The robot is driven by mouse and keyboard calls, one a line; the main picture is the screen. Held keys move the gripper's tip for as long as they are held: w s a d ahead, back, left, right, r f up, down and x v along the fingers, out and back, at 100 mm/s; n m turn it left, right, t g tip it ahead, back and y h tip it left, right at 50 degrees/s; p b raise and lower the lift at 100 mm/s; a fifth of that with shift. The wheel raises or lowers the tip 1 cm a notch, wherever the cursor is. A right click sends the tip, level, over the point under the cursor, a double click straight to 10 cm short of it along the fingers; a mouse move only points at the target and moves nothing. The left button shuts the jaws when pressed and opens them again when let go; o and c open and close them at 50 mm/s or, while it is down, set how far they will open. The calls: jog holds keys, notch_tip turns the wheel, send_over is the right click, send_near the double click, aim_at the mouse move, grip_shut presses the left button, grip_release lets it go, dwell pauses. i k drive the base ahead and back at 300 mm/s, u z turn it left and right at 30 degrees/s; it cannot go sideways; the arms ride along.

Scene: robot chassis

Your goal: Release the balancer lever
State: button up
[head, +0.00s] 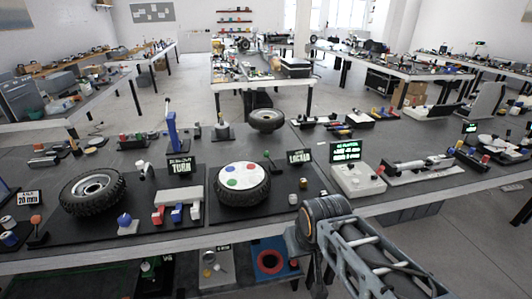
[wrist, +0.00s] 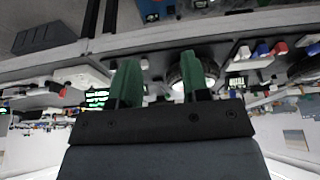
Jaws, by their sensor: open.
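The balancer wheel (head: 242,184) is a black tyre with a white disc bearing red, green and blue spots. It stands on a dark mat at the middle of the bench. A sign reading LOCKED (head: 300,157) stands behind it on the right. A small upright lever with a dark knob (head: 268,154) rises just behind the wheel; it looks like the balancer lever, but the label is not readable. My gripper (wrist: 157,82) shows two green fingers apart, with nothing between them. The wheel (wrist: 174,76) shows behind the right finger in the inverted wrist view. The lever is not clear there.
A white box with a green display (head: 346,151) stands right of the wheel. Blue, red and white blocks (head: 177,212) and another tyre (head: 92,190) lie to the left. My arm occupies the lower right, in front of the bench edge.

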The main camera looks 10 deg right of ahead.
aim_at(266, 154)
jog(key=k, duration=0.65)
jog(key=u, duration=0.4)
jog(key=i, duration=1.7)
jog(key=z, duration=0.4)
